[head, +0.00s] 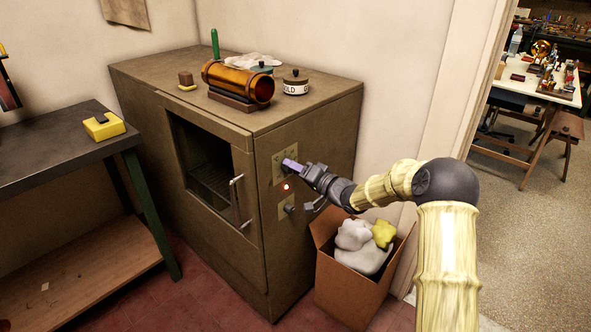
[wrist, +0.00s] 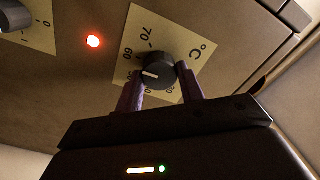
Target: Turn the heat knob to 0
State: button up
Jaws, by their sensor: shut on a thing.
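The heat knob (wrist: 157,68) is a round black dial with a white pointer line on a cream plate (wrist: 146,18) marked °C and numbers. In the wrist view its pointer is toward the picture's left, on the side where 60 is printed; the exact reading is unclear. My gripper (wrist: 160,84) has its purple fingers on both sides of the knob and is shut on it. In the head view my gripper (head: 292,165) reaches the upper plate on the olive-brown oven (head: 213,240) from the right and hides the knob.
A red light (head: 286,187) glows below the plate, above a second knob (head: 289,208). The oven's door handle (head: 237,200) sticks out to the left. A cardboard box (head: 343,297) of cloths stands below my arm. An amber cylinder (head: 238,82) lies on top.

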jog(key=n+b, duration=0.7)
jog(key=n, duration=0.3)
jog(key=n+b, duration=0.6)
jog(key=n, duration=0.4)
jog(key=f+n+b, duration=0.1)
jog(key=n+b, duration=0.6)
jog(key=n, duration=0.4)
jog(key=shift+s+b, duration=0.15)
jog(key=shift+b, duration=0.15)
jog(key=shift+r+n+b, duration=0.2)
jog(key=shift+n+b, duration=1.6)
jog(key=shift+n, duration=0.5)
jog(key=o, duration=1)
jog(key=shift+r, duration=0.15)
